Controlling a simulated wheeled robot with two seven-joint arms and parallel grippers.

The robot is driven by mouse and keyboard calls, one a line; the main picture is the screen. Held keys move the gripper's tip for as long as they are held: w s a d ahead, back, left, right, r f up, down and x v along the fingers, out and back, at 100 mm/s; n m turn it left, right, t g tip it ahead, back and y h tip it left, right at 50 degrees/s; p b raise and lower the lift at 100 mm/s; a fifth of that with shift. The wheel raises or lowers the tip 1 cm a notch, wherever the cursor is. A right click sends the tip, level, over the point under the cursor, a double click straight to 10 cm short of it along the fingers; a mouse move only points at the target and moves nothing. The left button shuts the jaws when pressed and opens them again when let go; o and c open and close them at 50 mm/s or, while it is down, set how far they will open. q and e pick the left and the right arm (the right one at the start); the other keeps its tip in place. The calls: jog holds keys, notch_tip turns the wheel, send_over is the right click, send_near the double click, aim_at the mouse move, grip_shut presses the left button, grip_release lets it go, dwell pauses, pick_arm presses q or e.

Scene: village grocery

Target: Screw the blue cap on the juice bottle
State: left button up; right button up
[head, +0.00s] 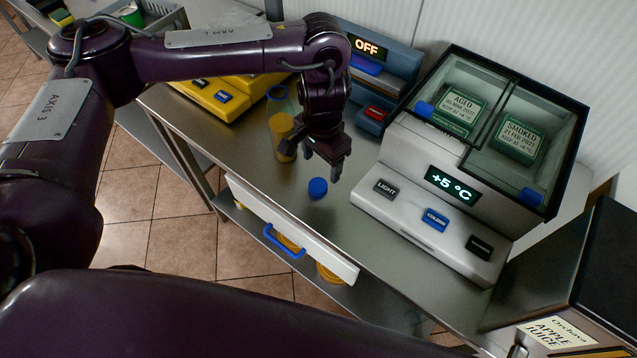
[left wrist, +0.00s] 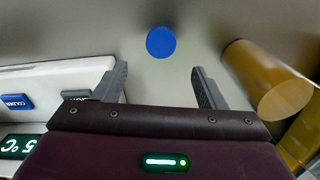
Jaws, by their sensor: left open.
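The blue cap (head: 317,188) lies on the steel counter, apart from the bottle. In the left wrist view the cap (left wrist: 161,42) sits ahead of the gap between the fingers. The juice bottle (head: 282,135), clear with yellow-orange juice, stands on the counter behind and left of the cap, partly beside my left arm. The bottle also shows at the right of the left wrist view (left wrist: 262,80). My left gripper (head: 326,162) is open and empty, pointing down just behind the cap; its fingers (left wrist: 160,82) do not touch the cap. My right gripper is not in view.
A white chilled case (head: 400,170) reading +5 °C stands right of the cap. A blue-grey device reading OFF (head: 366,47) and a yellow device (head: 222,98) stand behind. A drawer with a blue handle (head: 284,243) is below the front edge. Bare counter surrounds the cap.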

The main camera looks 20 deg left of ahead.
aim_at(318, 185)
pick_arm(q)
jog(key=shift+f, duration=0.9)
jog(key=shift+s+f, duration=0.1)
jog(key=shift+f, duration=0.2)
jog(key=f, duration=0.3)
jog(key=shift+s+a+f+b, duration=0.25)
jog(key=shift+s+f+b, duration=0.05)
jog(key=shift+b, duration=0.05)
jog(key=shift+f, duration=0.55)
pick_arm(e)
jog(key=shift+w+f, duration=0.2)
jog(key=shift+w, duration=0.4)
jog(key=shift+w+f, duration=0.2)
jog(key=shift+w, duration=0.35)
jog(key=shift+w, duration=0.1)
pick_arm(q)
jog(key=c, duration=1.1)
